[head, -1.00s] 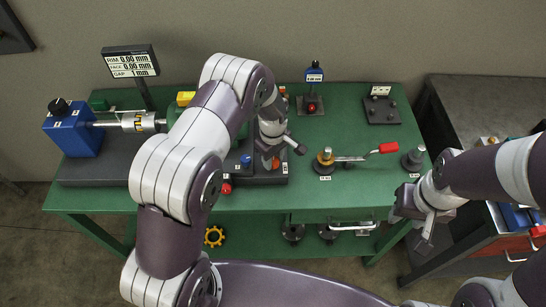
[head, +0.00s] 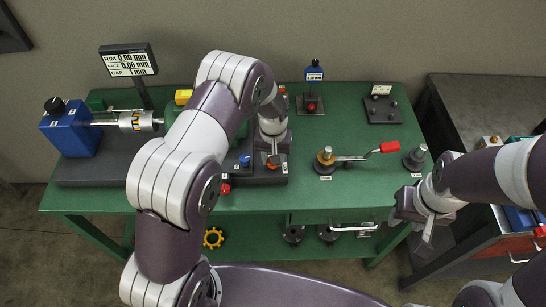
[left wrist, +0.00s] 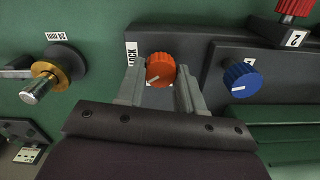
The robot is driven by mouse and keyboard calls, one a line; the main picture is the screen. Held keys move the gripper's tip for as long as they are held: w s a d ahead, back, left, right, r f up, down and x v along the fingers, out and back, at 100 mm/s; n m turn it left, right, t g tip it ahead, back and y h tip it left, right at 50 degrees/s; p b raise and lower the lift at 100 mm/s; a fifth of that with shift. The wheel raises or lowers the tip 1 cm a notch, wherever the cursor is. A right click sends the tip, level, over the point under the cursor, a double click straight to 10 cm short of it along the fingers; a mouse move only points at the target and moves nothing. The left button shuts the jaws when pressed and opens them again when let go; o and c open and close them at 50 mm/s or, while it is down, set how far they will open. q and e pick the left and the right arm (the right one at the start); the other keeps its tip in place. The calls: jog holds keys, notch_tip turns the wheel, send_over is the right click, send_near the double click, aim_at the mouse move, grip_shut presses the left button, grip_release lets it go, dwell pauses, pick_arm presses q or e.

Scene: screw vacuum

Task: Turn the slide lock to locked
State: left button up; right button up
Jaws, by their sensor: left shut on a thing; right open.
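The slide lock knob is an orange ribbed knob (left wrist: 160,68) beside a white label reading LOCK (left wrist: 131,54). A white pointer mark on it faces down-left in the left wrist view. In the head view only a little of the orange knob (head: 273,161) shows beneath my left arm. My left gripper (left wrist: 160,82) is shut on the orange knob, with one finger on each side of it. My right gripper (head: 424,228) is open and empty, off the front right of the green table (head: 340,205).
A blue knob (left wrist: 240,78) sits close beside the orange one, with a red knob (left wrist: 295,7) beyond. A brass-coloured post (head: 325,155) and a red-handled lever (head: 386,148) stand to the right. My left arm hides part of the bench.

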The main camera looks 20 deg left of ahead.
pick_arm(q)
jog(key=m, duration=0.3)
jog(key=shift+w+r+m, duration=0.1)
jog(key=shift+m, duration=0.2)
jog(key=shift+m+b, duration=0.3)
jog(key=shift+m, duration=1.4)
jog(key=o, duration=1)
jog(key=shift+o, duration=0.2)
notch_tip(320, 180, up, 13)
jog(key=b, duration=0.2)
